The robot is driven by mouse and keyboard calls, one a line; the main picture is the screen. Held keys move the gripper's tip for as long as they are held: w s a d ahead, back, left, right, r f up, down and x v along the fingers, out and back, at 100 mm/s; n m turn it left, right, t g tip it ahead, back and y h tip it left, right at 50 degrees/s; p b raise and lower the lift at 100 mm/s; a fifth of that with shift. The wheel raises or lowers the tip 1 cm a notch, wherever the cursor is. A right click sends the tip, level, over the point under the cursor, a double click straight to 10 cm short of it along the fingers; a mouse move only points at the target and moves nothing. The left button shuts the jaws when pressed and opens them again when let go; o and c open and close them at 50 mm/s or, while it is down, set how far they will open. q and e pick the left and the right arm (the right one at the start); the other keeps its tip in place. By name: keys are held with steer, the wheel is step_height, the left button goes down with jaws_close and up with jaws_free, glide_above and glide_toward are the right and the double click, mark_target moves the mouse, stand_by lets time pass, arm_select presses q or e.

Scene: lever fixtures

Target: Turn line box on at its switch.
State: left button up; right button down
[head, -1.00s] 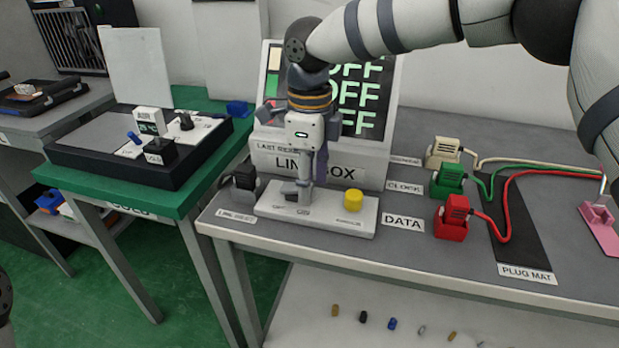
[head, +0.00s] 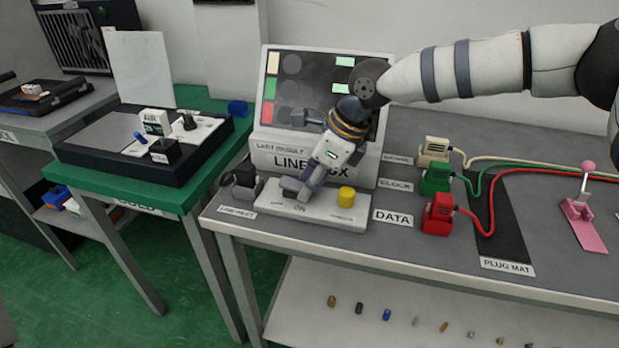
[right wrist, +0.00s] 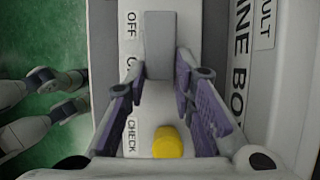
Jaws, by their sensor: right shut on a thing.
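The line box (head: 268,158) stands at the back of the grey table, with its screen above the name label. Its white switch base (head: 325,214) in front carries OFF, ON and CHECK labels and a yellow button (head: 346,196). My right gripper (head: 298,188) tilts down to the left and is shut on the grey switch lever (right wrist: 160,45), which shows between its purple-padded fingers in the right wrist view. The lever is beside the OFF and ON labels; the fingers partly hide it in the head view. Jointed grey-white parts, perhaps my left gripper (right wrist: 72,94), show at the left there.
A black plug block (head: 243,180) sits left of the switch base. White, green and red (head: 438,214) plugs with cables stand to the right, beside a dark plug mat (head: 497,235). A pink lever fixture (head: 580,212) is at far right. A green table (head: 190,195) stands left.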

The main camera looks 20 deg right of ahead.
steer(key=shift+r, duration=0.1)
steer(key=c, duration=1.4)
jaws_free()
steer(key=shift+o, duration=0.2)
steer(key=v, duration=1.2)
steer(key=shift+s, duration=0.15)
